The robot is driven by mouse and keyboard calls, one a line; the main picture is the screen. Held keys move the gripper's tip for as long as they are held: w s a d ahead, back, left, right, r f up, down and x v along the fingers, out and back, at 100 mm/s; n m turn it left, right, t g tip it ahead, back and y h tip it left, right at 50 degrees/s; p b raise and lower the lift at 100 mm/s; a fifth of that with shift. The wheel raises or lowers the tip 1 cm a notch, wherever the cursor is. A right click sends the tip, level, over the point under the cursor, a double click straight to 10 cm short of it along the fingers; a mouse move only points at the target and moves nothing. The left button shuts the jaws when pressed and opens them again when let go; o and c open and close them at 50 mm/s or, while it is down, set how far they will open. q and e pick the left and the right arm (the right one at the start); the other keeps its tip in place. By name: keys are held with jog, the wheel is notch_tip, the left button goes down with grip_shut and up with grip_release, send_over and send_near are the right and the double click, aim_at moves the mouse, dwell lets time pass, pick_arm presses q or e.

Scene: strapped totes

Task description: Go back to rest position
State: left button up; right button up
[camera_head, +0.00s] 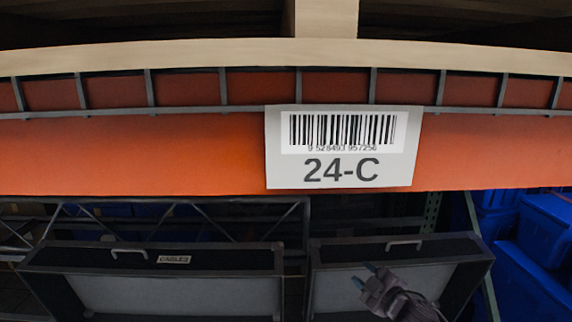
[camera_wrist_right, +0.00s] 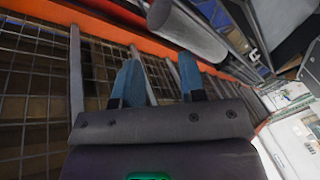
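My right gripper (camera_head: 364,275) shows low in the head view, right of centre, in front of the right dark case (camera_head: 470,249). Its two blue-tipped fingers stand apart with nothing between them. The right wrist view shows the same open, empty fingers (camera_wrist_right: 159,70), with wire mesh and an orange beam beyond them. My left gripper is in neither view.
An orange rack beam (camera_head: 130,155) with a 24-C barcode label (camera_head: 342,147) crosses the head view. Blue totes (camera_head: 530,250) stand at the right.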

jog(key=s+d+f+m+g+h, duration=0.1)
jog(key=s+f+m, duration=0.3)
jog(key=s, duration=0.7)
jog(key=s+d+f+m+g+h+b, duration=0.1)
jog(key=s+d+f+m+h, duration=0.2)
jog(key=s+f, duration=0.6)
jog(key=s+d+f+m+g+h, duration=0.2)
jog(key=s+d+f+m, duration=0.2)
jog(key=s, duration=1)
notch_tip(320, 180, down, 3)
jog(key=shift+f+m+h+b, duration=0.1)
jog(key=shift+m+h+b, duration=0.3)
jog(key=shift+m, duration=0.7)
jog(key=shift+s, duration=0.1)
